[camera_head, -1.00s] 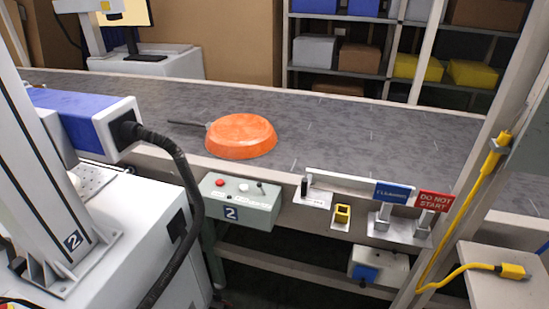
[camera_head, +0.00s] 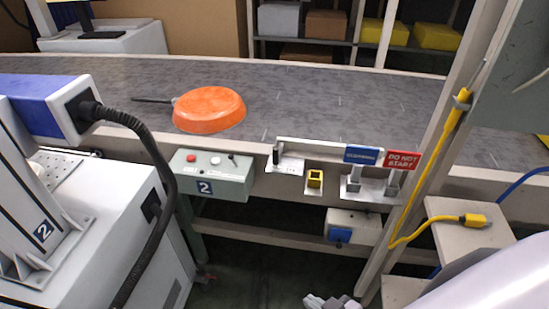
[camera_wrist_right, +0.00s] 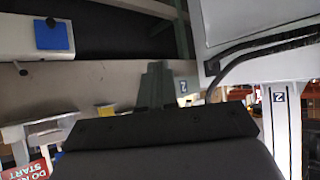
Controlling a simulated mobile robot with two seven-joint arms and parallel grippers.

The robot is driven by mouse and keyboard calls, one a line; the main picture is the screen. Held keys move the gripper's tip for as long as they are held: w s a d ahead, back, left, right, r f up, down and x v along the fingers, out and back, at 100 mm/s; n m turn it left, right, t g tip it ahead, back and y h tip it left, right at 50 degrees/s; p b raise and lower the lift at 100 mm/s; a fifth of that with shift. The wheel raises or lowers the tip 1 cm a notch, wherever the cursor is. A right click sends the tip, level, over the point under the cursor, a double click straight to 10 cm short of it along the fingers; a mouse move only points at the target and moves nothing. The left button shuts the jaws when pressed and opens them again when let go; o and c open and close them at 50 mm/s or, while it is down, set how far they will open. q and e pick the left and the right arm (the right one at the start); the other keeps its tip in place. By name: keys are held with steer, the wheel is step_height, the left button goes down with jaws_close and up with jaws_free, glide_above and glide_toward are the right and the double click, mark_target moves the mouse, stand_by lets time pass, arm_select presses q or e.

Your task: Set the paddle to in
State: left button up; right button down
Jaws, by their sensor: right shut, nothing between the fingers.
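A long white bar (camera_head: 325,147), which looks like the paddle, lies along the front edge of the conveyor. A small black upright handle (camera_head: 275,156) stands by its left end on a light plate. I cannot read the setting marks. My right gripper (camera_head: 331,302) shows at the bottom edge of the head view, low in front of the conveyor and well apart from the bar. It is shut and empty. In the right wrist view, its fingers (camera_wrist_right: 155,84) show beyond a dark gripper body. My left gripper is not in view.
An orange pan (camera_head: 209,109) lies upside down on the conveyor (camera_head: 330,95). A control box (camera_head: 210,175) marked 2, a yellow-framed switch (camera_head: 315,179), blue and red signs (camera_head: 403,160) and a post with a yellow cable (camera_head: 455,115) line the front. A shelf (camera_head: 465,208) juts out at right.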

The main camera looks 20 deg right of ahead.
steer(key=c, duration=1.6)
jaws_free()
steer(key=shift+c, duration=0.2)
steer(key=o, duration=0.5)
steer(key=shift+w, duration=0.35)
steer(key=shift+o, duration=0.2)
steer(key=w+d+r+t+b, duration=0.1)
steer(key=w+r+b, duration=0.1)
steer(key=w, duration=0.4)
steer(key=w+d+r+t+b, duration=0.1)
steer(key=w+t+b, duration=0.1)
steer(key=w+b, duration=0.2)
steer(key=w, duration=0.3)
steer(key=shift+w+d+r+m+t+h, duration=0.15)
steer(key=shift+r+m+t+h, duration=0.15)
steer(key=shift+r+m+h, duration=0.1)
steer(key=m+t+h+b, duration=0.1)
steer(key=m+t+b, duration=0.1)
steer(key=t+b, duration=0.25)
glide_toward(277, 154)
steer(key=w, duration=0.4)
steer(key=shift+g, duration=0.25)
steer(key=shift+w+r+b, duration=0.15)
steer(key=shift+w+b, duration=0.25)
steer(key=shift+w, duration=1.3)
steer(key=shift+w+r+b, duration=0.1)
steer(key=shift+w+b, duration=0.25)
steer(key=shift+w, duration=1.4)
jaws_close()
